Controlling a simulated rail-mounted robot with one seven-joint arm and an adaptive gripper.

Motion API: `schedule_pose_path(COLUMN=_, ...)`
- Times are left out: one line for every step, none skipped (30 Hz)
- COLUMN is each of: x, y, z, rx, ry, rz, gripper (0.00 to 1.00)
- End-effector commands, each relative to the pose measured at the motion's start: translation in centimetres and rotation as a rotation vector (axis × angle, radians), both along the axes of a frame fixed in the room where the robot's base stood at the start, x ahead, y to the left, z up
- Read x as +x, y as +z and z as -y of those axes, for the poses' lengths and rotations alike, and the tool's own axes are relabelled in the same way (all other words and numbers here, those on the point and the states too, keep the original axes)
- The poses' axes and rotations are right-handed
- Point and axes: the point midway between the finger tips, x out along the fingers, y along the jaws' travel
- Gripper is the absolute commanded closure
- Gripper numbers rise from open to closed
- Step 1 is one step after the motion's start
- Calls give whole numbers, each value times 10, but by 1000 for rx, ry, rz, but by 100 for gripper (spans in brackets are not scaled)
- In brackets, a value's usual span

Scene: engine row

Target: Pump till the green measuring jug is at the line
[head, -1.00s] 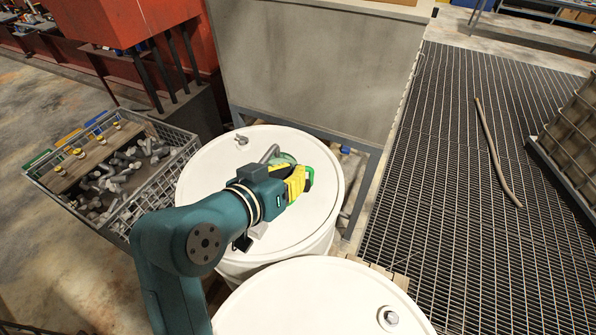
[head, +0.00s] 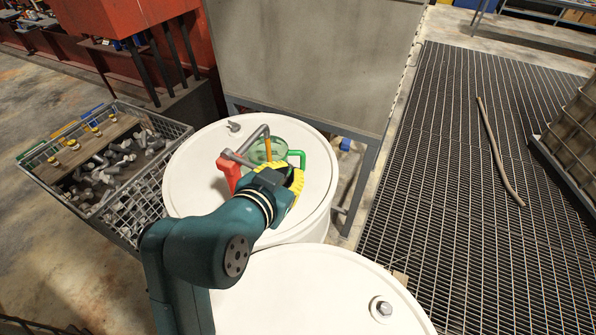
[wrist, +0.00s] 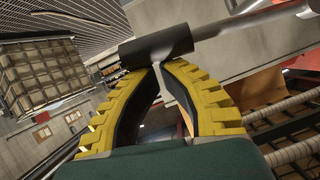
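A green see-through measuring jug (head: 292,150) stands on the far white drum (head: 190,205), its handle on the right. A bent grey spout (head: 256,137) reaches over it, with a narrow orange streak below. The red pump body (head: 228,173) stands left of the jug. My gripper (head: 285,171) is just in front of the jug and hides its lower part. In the wrist view, the yellow fingers (wrist: 158,70) close together at their tips. The pump handle's dark grip (wrist: 155,46) lies across the tips, its grey bar running right. The jug's line and level cannot be made out.
A second white drum (head: 310,300) with a bung stands in front. A wire basket of metal parts (head: 150,200) is at left. A large grey tank (head: 310,60) stands behind. Floor grating (head: 440,170) with a loose hose (head: 497,150) lies open at right.

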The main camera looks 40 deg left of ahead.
Motion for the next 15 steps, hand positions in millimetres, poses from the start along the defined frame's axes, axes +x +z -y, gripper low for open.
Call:
schedule_pose_path(x=0, y=-10, z=0, rx=17, ry=2, rz=-11, gripper=100)
schedule_pose_path(x=0, y=-12, z=0, rx=29, ry=2, rz=-14, gripper=100)
schedule_pose_path(x=0, y=-13, z=0, rx=44, ry=2, rz=-17, gripper=100)
schedule_pose_path(x=0, y=-14, z=0, rx=54, ry=2, rz=-19, gripper=100)
schedule_pose_path(x=0, y=-15, z=0, rx=63, ry=2, rz=-20, gripper=100)
schedule_pose_path(x=0, y=-16, z=0, rx=71, ry=2, rz=-21, gripper=100)
schedule_pose_path(x=0, y=-17, z=0, rx=78, ry=2, rz=-24, gripper=100)
schedule_pose_path(x=0, y=-18, z=0, rx=83, ry=3, rz=-25, gripper=100)
schedule_pose_path(x=0, y=-18, z=0, rx=89, ry=2, rz=-26, gripper=100)
schedule_pose_path(x=0, y=-18, z=0, rx=92, ry=3, rz=-28, gripper=100)
schedule_pose_path(x=0, y=-19, z=-1, rx=94, ry=3, rz=-28, gripper=100)
schedule_pose_path(x=0, y=-19, z=-1, rx=96, ry=2, rz=-28, gripper=100)
schedule_pose_path(x=0, y=-19, z=-1, rx=96, ry=3, rz=-28, gripper=100)
schedule_pose_path(x=0, y=-19, z=-1, rx=97, ry=3, rz=-29, gripper=100)
schedule_pose_path(x=0, y=-19, z=-1, rx=97, ry=3, rz=-29, gripper=100)
